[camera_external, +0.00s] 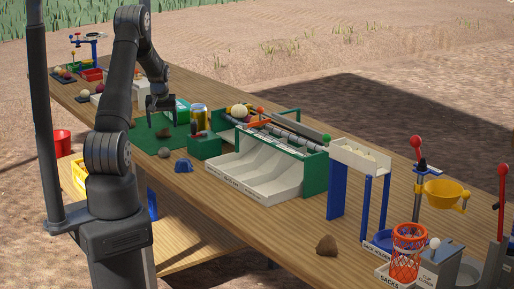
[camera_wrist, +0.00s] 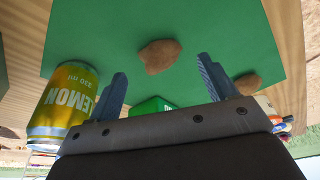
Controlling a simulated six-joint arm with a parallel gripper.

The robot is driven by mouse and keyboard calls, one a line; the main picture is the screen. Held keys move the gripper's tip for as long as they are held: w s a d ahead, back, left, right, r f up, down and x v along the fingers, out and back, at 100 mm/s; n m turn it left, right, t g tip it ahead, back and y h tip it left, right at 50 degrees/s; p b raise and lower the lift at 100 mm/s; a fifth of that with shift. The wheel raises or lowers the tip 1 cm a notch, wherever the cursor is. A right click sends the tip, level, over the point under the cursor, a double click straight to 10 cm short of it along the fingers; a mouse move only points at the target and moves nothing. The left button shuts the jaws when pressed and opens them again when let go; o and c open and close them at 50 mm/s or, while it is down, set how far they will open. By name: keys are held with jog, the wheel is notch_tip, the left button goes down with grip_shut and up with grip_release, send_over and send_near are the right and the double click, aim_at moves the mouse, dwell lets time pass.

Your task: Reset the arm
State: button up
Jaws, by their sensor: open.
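My gripper (camera_external: 160,103) hangs over the green mat (camera_external: 146,136) on the long wooden table, left of the middle of the external view. In the wrist view my gripper (camera_wrist: 165,85) has its two fingers wide apart with nothing between them. A brown stone-like lump (camera_wrist: 160,56) lies on the green mat beyond the fingertips. A second brown lump (camera_wrist: 247,84) lies near the right finger. A yellow can marked LEMON (camera_wrist: 64,98) is at the left, and it also shows in the external view (camera_external: 199,117). The can is beside my gripper, apart from it.
A white sorting tray with green walls (camera_external: 255,172) stands at mid-table. A white chute on blue legs (camera_external: 358,157), an orange basket (camera_external: 409,238) and a yellow bowl (camera_external: 445,194) stand at the right. A brown lump (camera_external: 326,245) lies near the front edge.

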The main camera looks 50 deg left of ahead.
aim_at(163, 131)
jog(key=x, duration=0.3)
jog(key=shift+f, duration=0.25)
jog(key=shift+w+a+r, duration=0.1)
jog(key=shift+a+r, duration=0.05)
jog(key=shift+r, duration=0.15)
notch_tip(163, 131, up, 3)
jog(key=shift+r, duration=0.2)
jog(key=w+d+r, duration=0.3)
jog(key=d+r, duration=0.4)
jog(key=d, duration=0.4)
jog(key=w+a+r+v, duration=0.1)
jog(key=w+v, duration=0.1)
jog(key=v, duration=0.9)
jog(key=w+d+m, duration=0.2)
jog(key=w+d, duration=0.1)
jog(key=d, duration=0.8)
jog(key=w+d+m, duration=0.1)
jog(key=w+d, duration=0.3)
jog(key=d, duration=0.8)
jog(key=shift+w+m+t+h, duration=0.25)
jog(key=shift+m+t+h, duration=0.05)
jog(key=shift+m+h, duration=0.1)
jog(key=shift+f, duration=0.15)
